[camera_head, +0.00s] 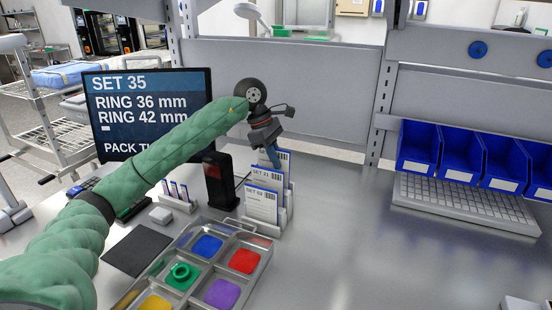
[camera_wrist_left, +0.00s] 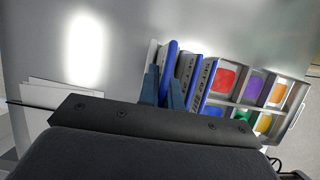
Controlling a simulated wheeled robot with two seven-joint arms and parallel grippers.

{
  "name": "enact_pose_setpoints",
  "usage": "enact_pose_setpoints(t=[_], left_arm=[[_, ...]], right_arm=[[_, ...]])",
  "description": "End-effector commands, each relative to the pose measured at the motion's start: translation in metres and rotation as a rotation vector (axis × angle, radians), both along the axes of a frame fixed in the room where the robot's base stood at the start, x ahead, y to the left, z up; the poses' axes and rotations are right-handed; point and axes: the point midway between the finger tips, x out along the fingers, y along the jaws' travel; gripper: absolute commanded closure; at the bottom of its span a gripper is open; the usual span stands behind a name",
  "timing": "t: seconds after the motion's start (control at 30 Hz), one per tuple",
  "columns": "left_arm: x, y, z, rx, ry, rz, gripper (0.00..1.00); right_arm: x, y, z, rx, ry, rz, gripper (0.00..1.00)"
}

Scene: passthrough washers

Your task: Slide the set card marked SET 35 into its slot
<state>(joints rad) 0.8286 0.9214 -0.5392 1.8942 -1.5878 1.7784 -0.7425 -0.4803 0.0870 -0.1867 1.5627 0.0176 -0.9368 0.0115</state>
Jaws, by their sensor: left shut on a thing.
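My left gripper (camera_head: 272,157) reaches over the back of a white card rack (camera_head: 284,218). In the left wrist view its fingers (camera_wrist_left: 163,90) are shut on a blue-edged card (camera_wrist_left: 169,60). In the head view the card's marking is hidden, and I cannot tell how deep it sits in the rack. In front of it stand a card marked SET 21 (camera_head: 264,176) and a front card (camera_head: 261,207) whose marking is too small to read surely. These two also show upright beside the held card in the left wrist view. My right gripper is not in view.
A monitor (camera_head: 148,88) reads SET 35, RING 36 mm, RING 42 mm. A metal tray (camera_head: 268,243) with coloured compartments and a green ring (camera_head: 182,275) is in front of the rack. A black device (camera_head: 220,180) stands left of it. Blue bins (camera_head: 460,152) stand right. The table right of the rack is clear.

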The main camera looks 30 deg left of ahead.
Motion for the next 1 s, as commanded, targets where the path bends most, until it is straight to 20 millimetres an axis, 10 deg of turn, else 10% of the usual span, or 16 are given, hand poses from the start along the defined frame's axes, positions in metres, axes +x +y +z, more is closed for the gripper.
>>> enact_pose_setpoints(t=[0.47, 0.6, 0.8, 1.0], left_arm=[[0.0000, 0.0000, -0.0031, 0.000, 0.000, 0.000, 1.00], [0.0000, 0.0001, -0.0031, 0.000, 0.000, 0.000, 0.69], [0.0000, 0.0001, -0.0032, 0.000, 0.000, 0.000, 0.69], [0.0000, 0.0000, -0.0033, 0.000, 0.000, 0.000, 0.43]], right_arm=[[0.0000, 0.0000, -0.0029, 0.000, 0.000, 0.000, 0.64], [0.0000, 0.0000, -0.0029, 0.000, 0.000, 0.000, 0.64], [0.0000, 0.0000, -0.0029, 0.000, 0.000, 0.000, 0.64], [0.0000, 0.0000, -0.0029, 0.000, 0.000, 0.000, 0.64]])
